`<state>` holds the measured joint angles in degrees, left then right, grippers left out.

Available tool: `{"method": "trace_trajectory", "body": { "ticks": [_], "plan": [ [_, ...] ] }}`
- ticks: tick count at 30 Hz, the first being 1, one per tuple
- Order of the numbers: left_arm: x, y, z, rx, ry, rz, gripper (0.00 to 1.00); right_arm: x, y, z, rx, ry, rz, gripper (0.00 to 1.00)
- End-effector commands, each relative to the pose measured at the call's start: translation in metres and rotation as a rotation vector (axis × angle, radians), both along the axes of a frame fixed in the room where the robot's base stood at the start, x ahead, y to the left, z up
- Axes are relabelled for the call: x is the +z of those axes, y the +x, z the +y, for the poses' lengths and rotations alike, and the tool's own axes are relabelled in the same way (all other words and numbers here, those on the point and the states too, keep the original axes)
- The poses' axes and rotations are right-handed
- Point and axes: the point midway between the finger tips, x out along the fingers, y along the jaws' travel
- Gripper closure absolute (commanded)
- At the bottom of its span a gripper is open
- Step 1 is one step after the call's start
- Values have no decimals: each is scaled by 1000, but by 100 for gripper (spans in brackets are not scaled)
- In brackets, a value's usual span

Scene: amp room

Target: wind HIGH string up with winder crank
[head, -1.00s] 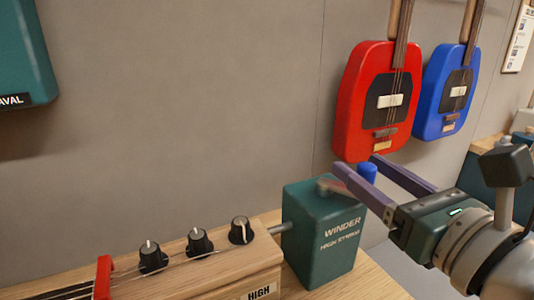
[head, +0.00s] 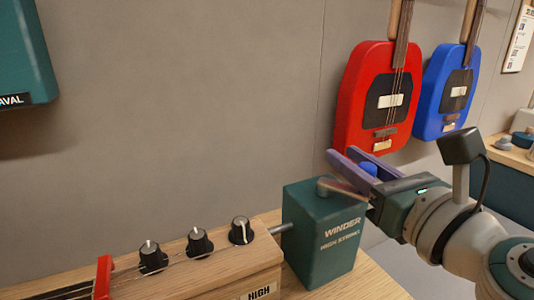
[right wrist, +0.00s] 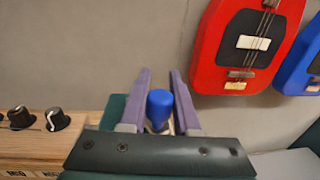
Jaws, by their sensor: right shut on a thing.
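The dark green winder box (head: 318,250), labelled WINDER HIGH STRING, stands at the right end of the wooden instrument body. A crank arm (head: 343,189) runs from the hub on its top out to the right. The blue crank knob (head: 368,168) shows between the purple fingers of my right gripper (head: 341,153). In the right wrist view the blue knob (right wrist: 160,103) sits upright between the two fingers, which are shut on it. The thin string (head: 170,261) runs along the wooden body (head: 215,277), labelled HIGH. My left gripper is out of view.
Several black dials (head: 197,241) stand on the wooden body, with a red bridge piece (head: 103,277) to their left. A red guitar (head: 350,110) and a blue guitar (head: 435,95) hang on the wall behind my right gripper. A teal box (head: 25,60) hangs upper left.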

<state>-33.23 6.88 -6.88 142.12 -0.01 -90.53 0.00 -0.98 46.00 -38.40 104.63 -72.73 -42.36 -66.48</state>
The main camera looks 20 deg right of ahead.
Motion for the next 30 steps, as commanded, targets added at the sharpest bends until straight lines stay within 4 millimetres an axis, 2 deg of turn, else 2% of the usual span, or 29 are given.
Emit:
{"method": "trace_trajectory", "body": {
  "ticks": [1, 4, 20, 30],
  "plan": [
    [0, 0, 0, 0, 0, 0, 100, 0, 0, 0, 0, 0, 0, 90],
    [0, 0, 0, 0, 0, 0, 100, 0, 0, 0, 0, 0, 0, 100],
    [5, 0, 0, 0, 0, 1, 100, 2, -1, 1, -40, 3, -1, 100],
    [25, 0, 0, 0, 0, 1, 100, 3, -7, 6, -264, 8, 2, 100]
  ]
}}
